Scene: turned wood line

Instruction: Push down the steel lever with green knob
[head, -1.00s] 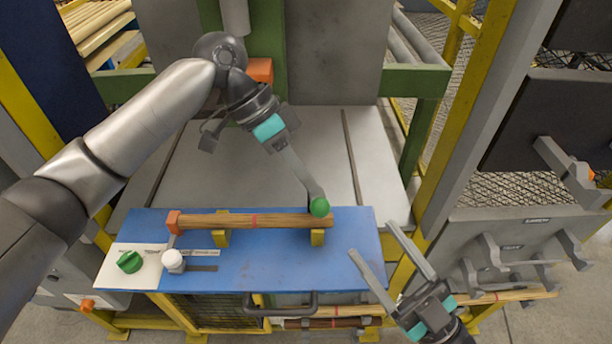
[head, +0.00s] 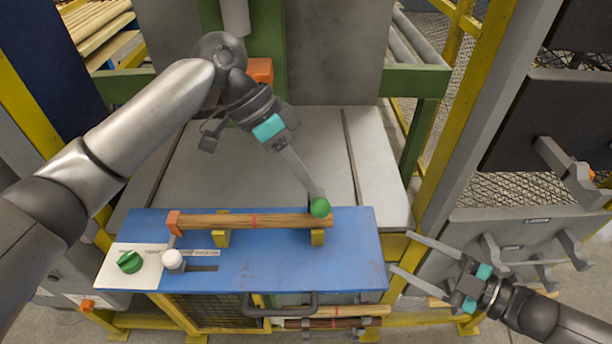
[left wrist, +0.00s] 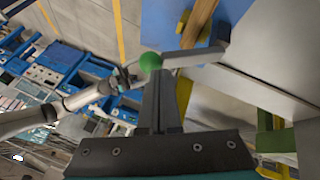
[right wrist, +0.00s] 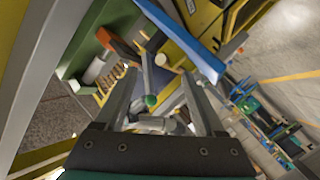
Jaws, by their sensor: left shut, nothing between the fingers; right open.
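The green knob (head: 319,207) shows at the right end of a wooden rod in the head view. The left wrist view shows the knob (left wrist: 150,62) on a steel lever (left wrist: 192,58) that runs to the right. The right wrist view also shows the knob (right wrist: 151,100). My left gripper (head: 314,190) is shut and empty, with its fingertips right at the knob; I cannot tell whether they touch it. The fingers partly hide the lever in the head view. My right gripper (head: 402,252) is open and empty, to the right of the blue table, pointing left.
The blue table (head: 340,270) carries the wooden rod (head: 280,221) on yellow supports. A white knob (head: 173,261) and a green rotary switch (head: 129,262) sit at its left. A grey plate (head: 270,160) lies behind. A yellow post (head: 450,150) and grey hooks stand at the right.

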